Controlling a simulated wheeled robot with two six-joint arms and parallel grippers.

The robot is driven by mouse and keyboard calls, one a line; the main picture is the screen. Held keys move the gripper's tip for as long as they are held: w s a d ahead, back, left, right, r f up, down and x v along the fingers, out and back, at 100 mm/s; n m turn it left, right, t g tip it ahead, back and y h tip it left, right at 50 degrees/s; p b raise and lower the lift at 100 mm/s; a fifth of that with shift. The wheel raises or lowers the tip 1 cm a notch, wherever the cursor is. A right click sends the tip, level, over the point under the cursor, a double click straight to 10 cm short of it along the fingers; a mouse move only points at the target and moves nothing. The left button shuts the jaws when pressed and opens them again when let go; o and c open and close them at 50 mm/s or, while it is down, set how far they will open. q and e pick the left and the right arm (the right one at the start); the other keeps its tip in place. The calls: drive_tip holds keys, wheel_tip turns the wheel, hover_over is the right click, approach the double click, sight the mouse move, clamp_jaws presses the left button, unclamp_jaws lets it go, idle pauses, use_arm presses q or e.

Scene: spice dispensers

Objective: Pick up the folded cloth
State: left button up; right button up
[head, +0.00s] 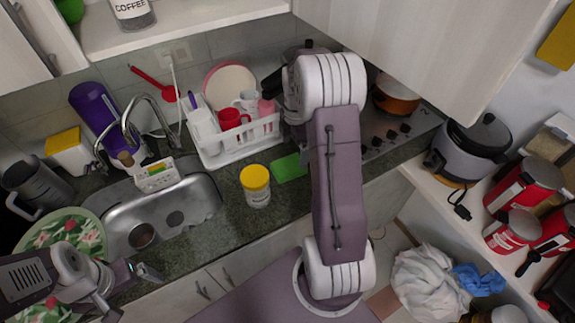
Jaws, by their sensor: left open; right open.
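A flat green folded cloth (290,167) lies on the dark countertop, just right of the yellow-lidded jar, with its right end close to my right arm in the picture. My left gripper (146,271) is at the lower left, in front of the sink's near edge. It is open and empty, well to the left of the cloth. My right arm rises through the middle of the head view, and its gripper is hidden behind the arm.
A yellow-lidded jar (256,186) stands beside the cloth. Behind is a white dish rack (236,145) with cups and a plate. The sink (190,205) is left, the stove (402,130) right.

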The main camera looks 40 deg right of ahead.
sight(290, 165)
drive_tip(key=f, duration=0.2)
drive_tip(key=w+a+f, duration=0.1)
drive_tip(key=shift+w+f, duration=0.1)
drive_tip(key=shift+f, duration=0.25)
drive_tip(key=shift+d+f+p, duration=0.15)
drive_tip(key=shift+f+p, duration=0.15)
drive_tip(key=shift+f, duration=0.15)
wheel_tip(290, 165, down, 4)
drive_tip(key=shift+w+r+p, duration=0.1)
drive_tip(key=shift+p, duration=0.2)
drive_tip(key=shift+w+f, duration=0.15)
drive_tip(key=shift+f, duration=0.1)
drive_tip(key=c, duration=1.5)
